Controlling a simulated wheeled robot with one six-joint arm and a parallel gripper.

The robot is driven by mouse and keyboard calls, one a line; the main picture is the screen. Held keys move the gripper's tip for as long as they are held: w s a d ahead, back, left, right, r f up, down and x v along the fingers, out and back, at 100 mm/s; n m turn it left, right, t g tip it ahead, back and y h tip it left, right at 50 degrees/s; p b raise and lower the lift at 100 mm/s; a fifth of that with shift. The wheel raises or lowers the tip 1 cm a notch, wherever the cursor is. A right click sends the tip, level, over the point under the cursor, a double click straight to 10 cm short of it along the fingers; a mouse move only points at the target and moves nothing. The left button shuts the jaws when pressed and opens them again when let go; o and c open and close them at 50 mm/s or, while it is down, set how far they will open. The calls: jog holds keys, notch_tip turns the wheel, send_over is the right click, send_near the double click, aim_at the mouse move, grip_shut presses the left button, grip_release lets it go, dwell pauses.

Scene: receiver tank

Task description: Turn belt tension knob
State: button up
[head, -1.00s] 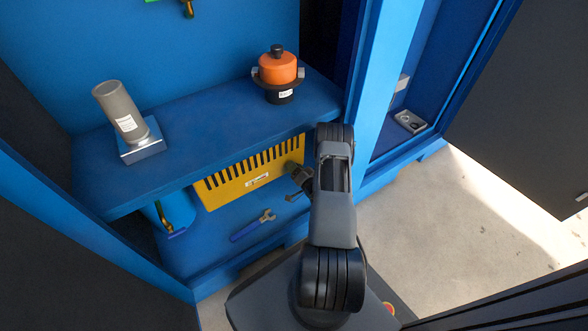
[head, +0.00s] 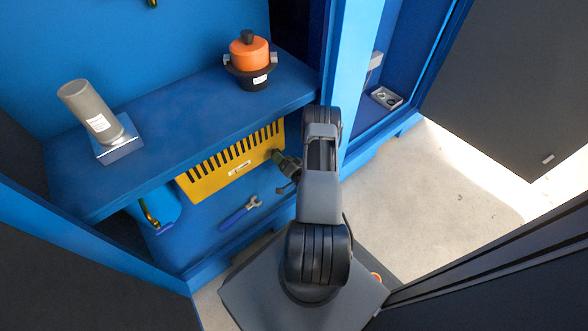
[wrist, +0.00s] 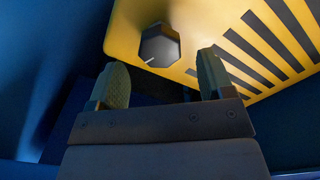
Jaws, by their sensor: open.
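The belt tension knob (wrist: 160,46) shows in the wrist view as a dark, faceted knob with a pale line on it. It is mounted on the yellow slotted guard (wrist: 205,25). My gripper (wrist: 162,82) is open, its two fingers apart below the knob in that view, with nothing between them. The knob appears beyond the fingertips and apart from them. In the head view the yellow guard (head: 213,174) sits under the blue shelf, and my gripper (head: 284,178) is at its right end. The knob is hidden there behind my gripper.
A blue shelf (head: 180,118) overhangs the guard. It bears an orange-and-black unit (head: 249,60) and a grey cylinder (head: 88,108) on a metal block. A blue-handled wrench (head: 240,213) lies on the floor below. Cabinet walls stand close on both sides.

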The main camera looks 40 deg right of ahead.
jog(key=s+p, duration=0.2)
jog(key=s, duration=0.7)
jog(key=shift+s+a, duration=0.25)
jog(key=shift+a, duration=0.1)
